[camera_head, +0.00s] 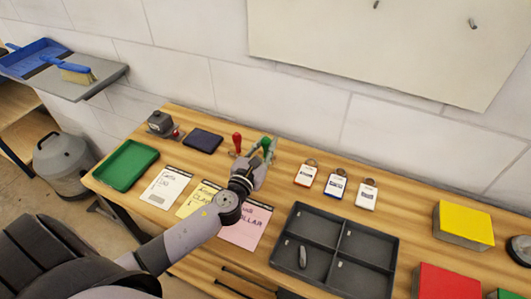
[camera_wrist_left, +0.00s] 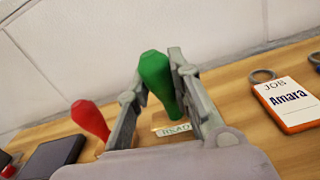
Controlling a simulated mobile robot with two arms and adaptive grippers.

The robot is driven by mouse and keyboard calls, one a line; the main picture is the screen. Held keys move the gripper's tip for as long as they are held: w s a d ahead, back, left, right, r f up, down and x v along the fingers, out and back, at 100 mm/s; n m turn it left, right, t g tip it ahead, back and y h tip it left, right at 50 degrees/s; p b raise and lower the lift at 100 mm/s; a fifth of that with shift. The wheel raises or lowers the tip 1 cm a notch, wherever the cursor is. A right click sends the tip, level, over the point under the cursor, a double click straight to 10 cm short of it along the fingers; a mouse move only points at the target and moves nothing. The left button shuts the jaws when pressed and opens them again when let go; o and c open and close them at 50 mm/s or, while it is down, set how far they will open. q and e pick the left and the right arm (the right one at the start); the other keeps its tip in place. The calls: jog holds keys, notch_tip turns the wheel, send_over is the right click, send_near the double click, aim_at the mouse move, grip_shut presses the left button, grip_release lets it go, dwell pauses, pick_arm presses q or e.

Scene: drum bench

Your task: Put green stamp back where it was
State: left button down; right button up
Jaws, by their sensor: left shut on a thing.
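The green stamp (camera_wrist_left: 157,80) stands between the fingers of my left gripper (camera_wrist_left: 155,85), which is shut on its green handle. In the head view the green handle (camera_head: 265,143) shows just past my left gripper (camera_head: 262,157), at the back of the bench. A small plate with the letters "READ" partly shows at the stamp's foot in the left wrist view. The red-handled stamp (camera_head: 237,142) stands just to the left, apart from the green one; it also shows in the left wrist view (camera_wrist_left: 90,119). Whether the green stamp's base touches the bench is hard to tell.
A dark ink pad (camera_head: 203,140) and a green tray (camera_head: 126,165) lie to the left. Paper cards, one of them pink (camera_head: 246,230), lie under my left arm. Several key tags (camera_head: 336,185), a grey divided tray (camera_head: 337,243) and a yellow box (camera_head: 464,221) are to the right.

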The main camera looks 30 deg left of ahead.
pick_arm(q)
notch_tip(320, 180, down, 2)
pick_arm(e)
jog(key=shift+s+f, duration=0.15)
jog(key=shift+f, duration=0.35)
jog(key=shift+a, duration=0.1)
pick_arm(q)
jog(key=shift+f+b, duration=0.1)
jog(key=shift+b, duration=0.25)
jog(key=c, duration=1.4)
grip_release()
jog(key=shift+c, duration=0.2)
pick_arm(e)
jog(key=shift+s+a+f, duration=0.15)
jog(key=shift+a+f, duration=0.05)
jog(key=shift+a, duration=0.1)
